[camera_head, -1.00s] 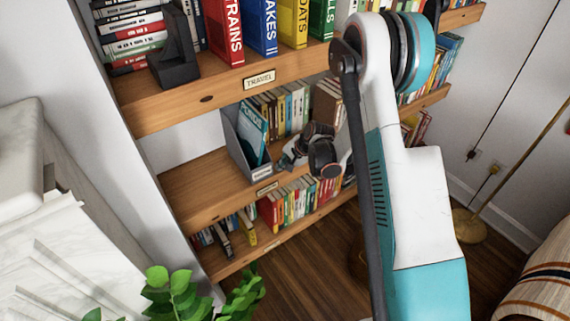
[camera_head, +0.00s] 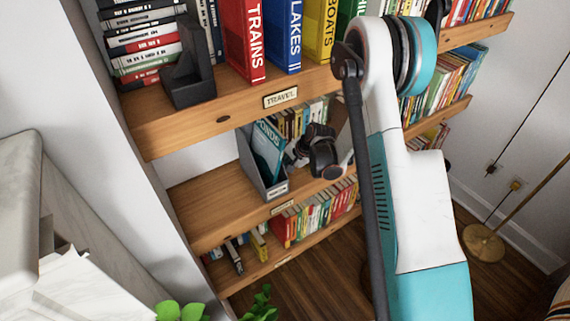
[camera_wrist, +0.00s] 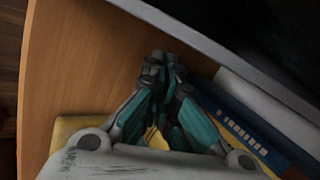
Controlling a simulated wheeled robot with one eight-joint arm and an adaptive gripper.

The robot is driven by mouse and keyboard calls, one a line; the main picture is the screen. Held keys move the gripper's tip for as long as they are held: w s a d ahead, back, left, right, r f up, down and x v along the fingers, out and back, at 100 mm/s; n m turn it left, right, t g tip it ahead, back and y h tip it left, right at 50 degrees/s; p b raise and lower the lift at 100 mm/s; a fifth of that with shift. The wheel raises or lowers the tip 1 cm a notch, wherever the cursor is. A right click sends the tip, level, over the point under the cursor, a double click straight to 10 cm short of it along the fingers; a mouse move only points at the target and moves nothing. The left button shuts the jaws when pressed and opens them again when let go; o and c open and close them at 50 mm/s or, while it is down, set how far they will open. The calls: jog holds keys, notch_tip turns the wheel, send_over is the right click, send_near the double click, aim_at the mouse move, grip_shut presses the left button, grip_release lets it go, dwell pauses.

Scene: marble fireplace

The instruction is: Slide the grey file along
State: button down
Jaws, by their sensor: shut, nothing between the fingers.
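The grey file (camera_head: 248,161) stands upright on the middle shelf and holds a teal book (camera_head: 268,150) marked PONDS. A small label is on its front. My gripper (camera_head: 291,158) is just right of the file, reaching into the shelf. In the wrist view my gripper (camera_wrist: 160,64) has its fingertips together with nothing between them. A light grey edge with a dark area behind it runs close past the fingertips there; it may be the file. I cannot tell whether the fingers touch it.
The bare middle shelf (camera_head: 205,205) is free left of the file. Books (camera_head: 308,117) stand behind and right of my gripper. The upper shelf (camera_head: 215,120) hangs above, with a black bookend (camera_head: 190,85). A blue book (camera_wrist: 240,130) lies beside my fingers.

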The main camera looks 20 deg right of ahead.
jog(key=shift+a, duration=0.1)
jog(key=shift+s+a, duration=0.85)
jog(key=shift+a, duration=1.7)
jog(key=shift+s+a, duration=0.8)
jog(key=shift+a, duration=1.75)
jog(key=shift+s+a, duration=0.85)
jog(key=shift+a, duration=1.7)
jog(key=shift+a, duration=0.2)
jog(key=shift+s+a, duration=0.15)
jog(key=shift+a, duration=0.2)
jog(key=shift+s+a, duration=0.2)
jog(key=shift+a, duration=0.4)
jog(key=shift+s+a, duration=0.1)
jog(key=shift+a, duration=0.2)
jog(key=shift+d, duration=0.15)
jog(key=shift+w+d, duration=0.3)
jog(key=shift+d, duration=0.5)
jog(key=shift+w+d, duration=0.25)
jog(key=shift+d, duration=0.5)
